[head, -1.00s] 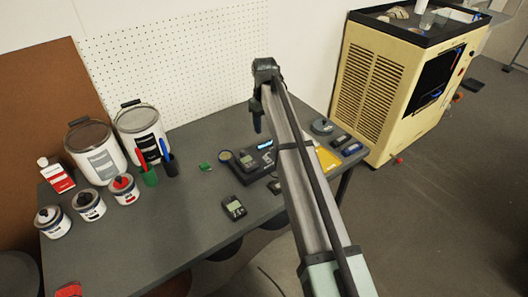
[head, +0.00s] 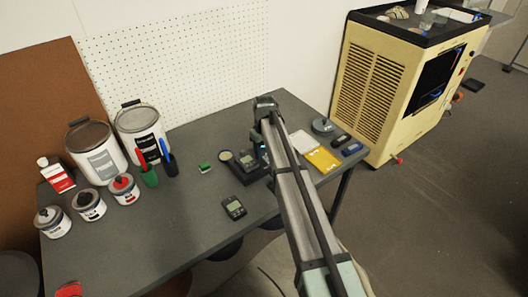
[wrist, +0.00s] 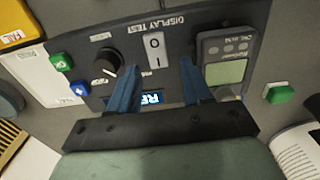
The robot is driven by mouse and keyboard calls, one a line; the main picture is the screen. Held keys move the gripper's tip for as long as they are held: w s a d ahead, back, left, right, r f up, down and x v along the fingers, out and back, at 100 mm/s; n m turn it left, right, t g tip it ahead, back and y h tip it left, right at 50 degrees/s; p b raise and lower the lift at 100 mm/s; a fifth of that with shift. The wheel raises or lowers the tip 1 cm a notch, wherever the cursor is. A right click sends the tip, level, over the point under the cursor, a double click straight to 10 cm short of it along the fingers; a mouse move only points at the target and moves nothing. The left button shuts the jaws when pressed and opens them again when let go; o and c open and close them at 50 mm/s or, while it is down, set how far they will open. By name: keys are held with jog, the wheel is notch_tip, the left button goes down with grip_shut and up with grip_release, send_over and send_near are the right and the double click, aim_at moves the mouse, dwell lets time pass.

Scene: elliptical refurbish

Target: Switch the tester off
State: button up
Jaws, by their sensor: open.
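The tester (wrist: 178,81) is a dark panel lettered "DISPLAY TEST", lying on the table. In the head view the tester (head: 253,178) is partly behind my arm.
Another meter (head: 233,207) lies on the table in front of the tester. A small green block (head: 205,168), a pen holder and paint cans stand left.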

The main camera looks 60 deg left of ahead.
jog(key=shift+f, duration=0.3)
